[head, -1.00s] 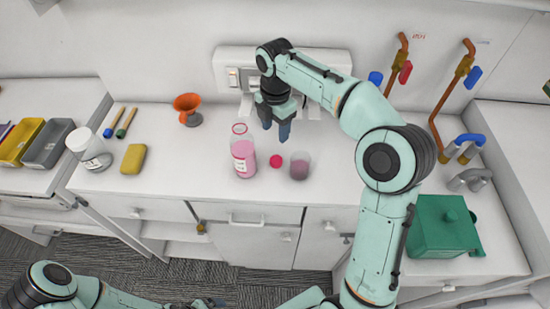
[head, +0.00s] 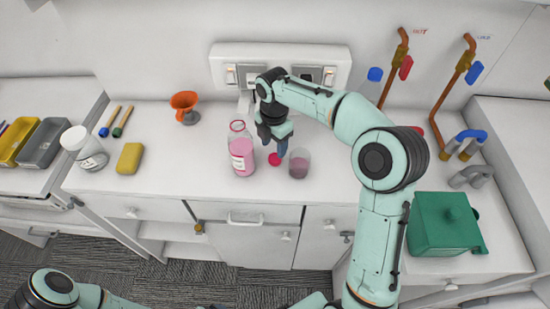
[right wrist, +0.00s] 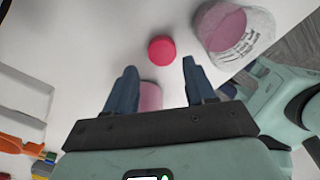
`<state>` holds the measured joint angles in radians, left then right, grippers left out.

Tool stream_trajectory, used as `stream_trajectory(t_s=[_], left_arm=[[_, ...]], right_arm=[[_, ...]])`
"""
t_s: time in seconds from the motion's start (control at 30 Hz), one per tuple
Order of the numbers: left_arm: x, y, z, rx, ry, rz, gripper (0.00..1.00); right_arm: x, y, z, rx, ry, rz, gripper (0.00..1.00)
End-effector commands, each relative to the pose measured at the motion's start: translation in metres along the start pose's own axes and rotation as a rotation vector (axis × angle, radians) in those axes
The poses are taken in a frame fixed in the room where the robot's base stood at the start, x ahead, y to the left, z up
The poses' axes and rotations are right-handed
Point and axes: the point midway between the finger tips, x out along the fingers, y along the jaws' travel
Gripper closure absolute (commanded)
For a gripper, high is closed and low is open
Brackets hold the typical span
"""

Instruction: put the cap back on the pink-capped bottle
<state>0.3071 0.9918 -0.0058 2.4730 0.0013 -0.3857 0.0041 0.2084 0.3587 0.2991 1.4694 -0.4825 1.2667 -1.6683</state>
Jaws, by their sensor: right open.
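The open bottle (head: 242,157) holds pink liquid and stands upright on the counter in the head view, its neck bare. The pink cap (head: 275,159) lies on the counter just right of it, and also shows in the right wrist view (right wrist: 161,49). My right gripper (head: 274,150) is open and empty, pointing down above and slightly behind the cap. In the right wrist view a pink patch, likely the bottle (right wrist: 150,96), shows between the open fingers, mostly hidden by the gripper. My left arm lies along the bottom edge; its gripper is out of view.
A beaker (head: 299,163) with pinkish liquid stands close right of the cap. An orange funnel (head: 185,106), a yellow sponge (head: 130,158) and a white jar (head: 86,150) are to the left. A green box (head: 445,226) is at right. The counter between sponge and bottle is clear.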

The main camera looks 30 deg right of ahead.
Motion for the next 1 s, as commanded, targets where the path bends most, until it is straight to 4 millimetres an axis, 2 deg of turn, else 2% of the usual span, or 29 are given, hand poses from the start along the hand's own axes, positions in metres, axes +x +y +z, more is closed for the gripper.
stream_trajectory(t_s=[0.33,0.73,0.77,0.8,0.87,0.9,1.0], left_arm=[[0.007,-0.004,0.005,-0.002,-0.006,-0.002,0.0],[0.007,-0.004,0.005,-0.002,-0.006,-0.002,0.0],[0.007,-0.004,0.005,-0.002,-0.006,-0.002,0.0],[0.007,-0.004,0.005,-0.002,-0.006,-0.002,0.0],[0.007,-0.004,0.005,-0.002,-0.006,-0.002,0.0],[0.007,-0.004,0.005,-0.002,-0.006,-0.002,0.0],[0.007,-0.004,0.005,-0.002,-0.006,-0.002,0.0]], right_arm=[[0.047,-0.004,0.002,0.0,0.001,-0.004,0.45],[0.051,-0.003,0.002,0.0,0.0,-0.001,0.45],[0.051,-0.003,0.002,0.0,0.0,-0.001,0.49],[0.051,-0.003,0.002,0.0,0.0,-0.001,0.62],[0.051,-0.003,0.002,0.0,0.0,-0.001,0.81],[0.051,-0.003,0.002,0.0,0.0,-0.001,0.87],[0.051,-0.003,0.002,0.0,0.0,-0.001,0.87]])
